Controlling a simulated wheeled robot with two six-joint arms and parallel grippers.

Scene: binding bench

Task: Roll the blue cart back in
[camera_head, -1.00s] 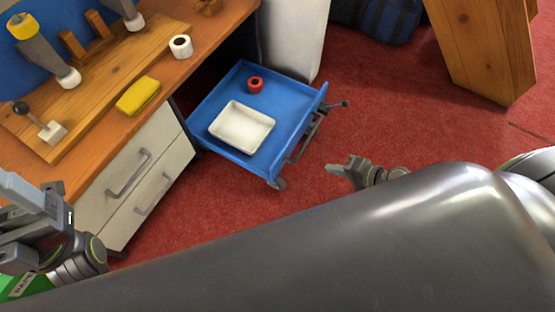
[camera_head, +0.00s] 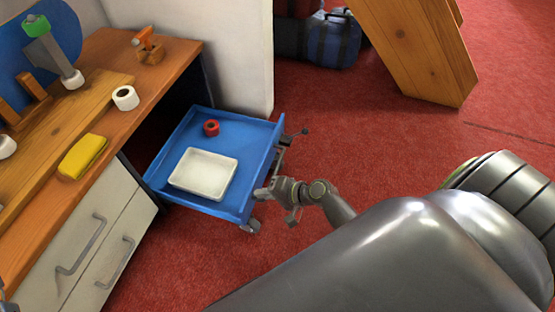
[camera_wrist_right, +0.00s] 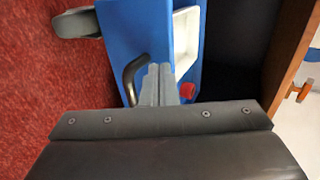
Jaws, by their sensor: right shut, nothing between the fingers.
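The blue cart (camera_head: 230,122) stands on the red carpet, its left side at the dark opening beneath the bench. It carries a white tray (camera_head: 203,173) and a red roll (camera_head: 211,128). A dark handle runs along its right side; in the right wrist view the handle (camera_wrist_right: 133,75) curves just left of my fingers. My right gripper (camera_head: 266,192) is at the cart's near right corner. Its fingers (camera_wrist_right: 158,78) are shut together with nothing between them, close to the cart's blue side (camera_wrist_right: 150,30). I cannot tell whether they touch it.
The wooden bench (camera_head: 180,50) with white drawers (camera_head: 85,250) stands left of the cart, and a white panel (camera_head: 240,60) behind it. A wooden leg (camera_head: 415,50) and a blue bag (camera_head: 332,40) are farther back.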

